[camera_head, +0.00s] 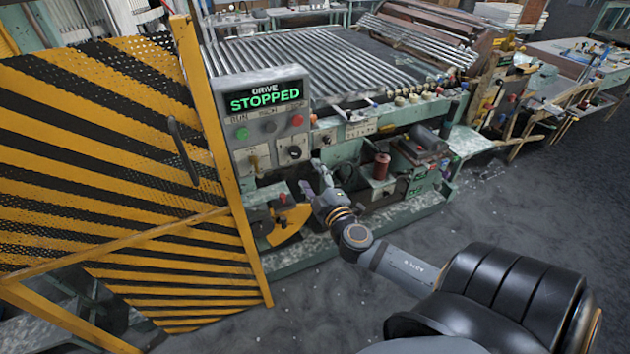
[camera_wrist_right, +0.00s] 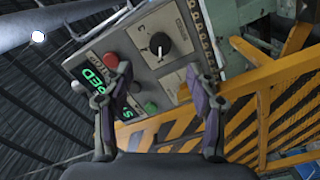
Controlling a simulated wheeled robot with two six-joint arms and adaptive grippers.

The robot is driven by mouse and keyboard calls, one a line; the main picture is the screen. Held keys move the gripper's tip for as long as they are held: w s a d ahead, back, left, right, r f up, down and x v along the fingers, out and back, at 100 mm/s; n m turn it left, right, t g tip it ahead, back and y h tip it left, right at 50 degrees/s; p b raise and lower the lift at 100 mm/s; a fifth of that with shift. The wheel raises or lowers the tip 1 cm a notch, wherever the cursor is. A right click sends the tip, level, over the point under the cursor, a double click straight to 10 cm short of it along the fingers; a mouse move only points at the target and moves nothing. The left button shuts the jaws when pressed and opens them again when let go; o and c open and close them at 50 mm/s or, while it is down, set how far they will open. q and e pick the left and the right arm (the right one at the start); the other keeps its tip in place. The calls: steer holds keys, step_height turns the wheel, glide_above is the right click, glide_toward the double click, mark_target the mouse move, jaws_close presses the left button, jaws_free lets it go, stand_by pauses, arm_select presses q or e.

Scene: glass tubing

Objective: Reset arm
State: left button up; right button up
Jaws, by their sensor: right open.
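My right gripper (camera_head: 312,178) is open and empty, reaching in front of the machine's control panel (camera_head: 265,118). The panel's display reads "DRIVE STOPPED" in green. Below it are a green button (camera_head: 242,133), a red button (camera_head: 298,120) and a dark rotary knob (camera_head: 294,152). In the right wrist view the open fingers (camera_wrist_right: 160,95) frame the tilted panel, with the black knob (camera_wrist_right: 159,44) between and beyond them. The left finger partly covers the display and sits close to the red button (camera_wrist_right: 110,60); I cannot tell whether they touch. My left gripper is not in view.
A yellow-and-black striped guard gate (camera_head: 110,150) stands left of the panel, with a handle. The machine's bed of metal rollers (camera_head: 300,65) lies behind. A red cylinder (camera_head: 381,166) stands on the machine right of my gripper. The grey floor (camera_head: 540,200) at right is clear.

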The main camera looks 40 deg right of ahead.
steer(key=shift+v, duration=1.05)
steer(key=shift+f, duration=0.1)
steer(key=s+d+f+m+g, duration=0.1)
steer(key=s+d+f+g, duration=0.2)
steer(key=f, duration=0.8)
steer(key=s+d+f+m+g, duration=0.2)
steer(key=s+d+f+g, duration=0.1)
steer(key=f, duration=0.8)
steer(key=s+d+f+m+g, duration=0.1)
steer(key=s+d+f+g, duration=0.2)
steer(key=f, duration=0.8)
steer(key=s+a+f+m+g+y, duration=0.1)
steer(key=s+a+f+g, duration=0.15)
steer(key=s+f, duration=0.5)
steer(key=s+a+f+m+g, duration=0.2)
steer(key=s+a+f, duration=0.1)
steer(key=s+f, duration=0.5)
steer(key=s+a+f+m+g+y, duration=0.1)
steer(key=s+a+f, duration=0.3)
steer(key=s+a, duration=0.1)
steer(key=s+a+f+m+g+y, duration=0.1)
steer(key=s+a+f, duration=0.3)
steer(key=s, duration=0.4)
steer(key=shift+a+f+g, duration=0.4)
steer(key=shift+a+g, duration=0.05)
